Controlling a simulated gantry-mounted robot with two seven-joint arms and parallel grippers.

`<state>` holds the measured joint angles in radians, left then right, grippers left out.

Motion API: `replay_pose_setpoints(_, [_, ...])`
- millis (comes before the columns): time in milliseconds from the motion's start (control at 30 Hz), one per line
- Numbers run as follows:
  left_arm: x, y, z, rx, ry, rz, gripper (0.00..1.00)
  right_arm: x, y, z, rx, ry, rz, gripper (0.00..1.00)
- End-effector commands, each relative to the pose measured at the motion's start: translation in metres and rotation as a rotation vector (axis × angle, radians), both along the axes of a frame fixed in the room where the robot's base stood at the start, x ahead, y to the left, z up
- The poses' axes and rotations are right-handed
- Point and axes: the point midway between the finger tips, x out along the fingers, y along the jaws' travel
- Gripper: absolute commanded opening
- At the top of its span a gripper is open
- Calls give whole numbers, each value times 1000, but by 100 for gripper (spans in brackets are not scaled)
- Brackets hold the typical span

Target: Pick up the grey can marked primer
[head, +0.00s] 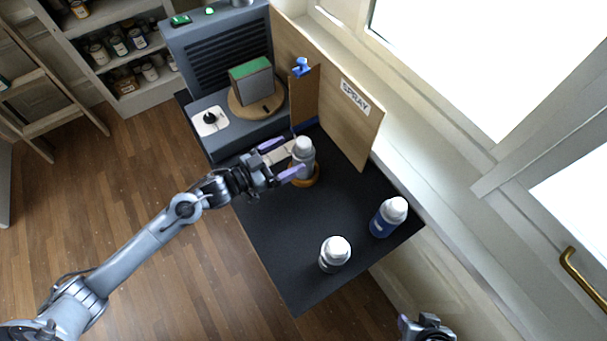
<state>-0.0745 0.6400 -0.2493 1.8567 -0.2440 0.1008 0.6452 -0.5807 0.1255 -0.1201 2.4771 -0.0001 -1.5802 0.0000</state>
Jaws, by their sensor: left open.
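A grey can with a white cap (304,160) stands upright on a round orange-brown base (317,181) on the black tabletop. My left gripper (293,155) is open at this can, its purple-padded fingers coming from the left; I cannot tell whether they touch it. A second white-capped can (333,262) with a greyish body stands near the front. A blue can with a white cap (382,226) stands at the right. No primer marking is readable on any can. My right gripper (427,326) shows only partly at the bottom edge.
A wooden panel marked SPRAY (330,98) stands behind the black tabletop (285,225). A grey unit at the back left bears a green-topped block (252,82) on a round wooden board (240,110). The tabletop's left-front part is clear.

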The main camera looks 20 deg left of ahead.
Motion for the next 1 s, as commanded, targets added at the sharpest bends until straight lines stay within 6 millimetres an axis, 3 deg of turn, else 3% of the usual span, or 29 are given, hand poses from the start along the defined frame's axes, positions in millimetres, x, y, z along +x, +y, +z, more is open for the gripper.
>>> replay_pose_setpoints(33, [6,3,-7,15,-21,-2,98,0,0,-17,1,-1,-1,43])
replay_pose_setpoints(200, [18,8,-2,35,-60,-3,98,0,1,-29,4,-1,-2,43])
replay_pose_setpoints(367, [20,8,-14,34,-66,-2,98,0,2,-32,7,-4,-4,43])
replay_pose_setpoints(767, [20,7,-79,33,-67,-2,98,1,2,-40,10,-5,-6,43])
replay_pose_setpoints(1000, [34,-2,-77,33,-69,-2,98,1,2,-40,8,-5,-4,43])
